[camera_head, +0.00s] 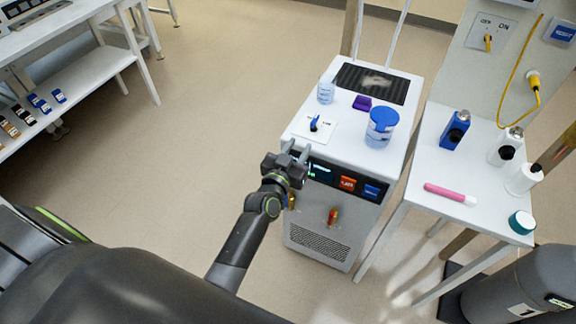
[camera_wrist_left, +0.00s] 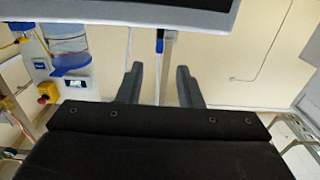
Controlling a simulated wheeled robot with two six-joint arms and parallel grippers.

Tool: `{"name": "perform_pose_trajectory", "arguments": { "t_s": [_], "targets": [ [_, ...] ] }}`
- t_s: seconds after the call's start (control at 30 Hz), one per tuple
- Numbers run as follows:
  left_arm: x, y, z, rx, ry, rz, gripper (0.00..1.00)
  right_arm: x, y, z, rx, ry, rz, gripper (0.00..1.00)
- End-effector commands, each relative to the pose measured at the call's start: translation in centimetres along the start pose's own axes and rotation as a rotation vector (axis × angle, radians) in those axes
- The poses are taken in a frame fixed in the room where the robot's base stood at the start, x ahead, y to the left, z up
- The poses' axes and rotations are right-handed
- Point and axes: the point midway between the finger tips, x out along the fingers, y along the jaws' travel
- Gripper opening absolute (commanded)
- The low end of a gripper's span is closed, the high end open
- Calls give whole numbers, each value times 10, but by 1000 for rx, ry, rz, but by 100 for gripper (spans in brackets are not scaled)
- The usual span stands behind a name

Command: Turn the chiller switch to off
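The chiller (camera_head: 355,205) is a white floor cabinet with a dark front panel. A small switch with a blue lever (camera_head: 314,124) sits on a white labelled plate at the left front of its top. The label is too small to read, so I cannot tell the lever's setting. My left gripper (camera_head: 295,151) is at the chiller's upper front edge, just in front of the switch plate and apart from the lever. Its fingers also show spread and empty in the left wrist view (camera_wrist_left: 159,85). My right gripper is not in view.
A blue-lidded jar (camera_head: 381,127), a small clear jar (camera_head: 325,93) and a purple block (camera_head: 362,103) stand on the chiller. A white side table (camera_head: 440,150) at right holds bottles and a pink tube (camera_head: 450,194). A wall panel has a yellow OFF/ON switch (camera_head: 488,42).

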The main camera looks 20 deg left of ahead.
Motion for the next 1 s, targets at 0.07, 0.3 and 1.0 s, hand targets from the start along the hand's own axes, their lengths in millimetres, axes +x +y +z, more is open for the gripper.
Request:
{"name": "perform_pose_trajectory", "arguments": {
  "t_s": [0.07, 0.3, 1.0],
  "targets": [
    [-13, 0, 4, -3, 1, -1, 33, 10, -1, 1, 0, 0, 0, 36],
    [-44, 0, 4, -4, 1, -1, 33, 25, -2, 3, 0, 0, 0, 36],
    [-57, 0, 0, -1, 1, 0, 33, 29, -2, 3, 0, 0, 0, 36]
  ]
}}
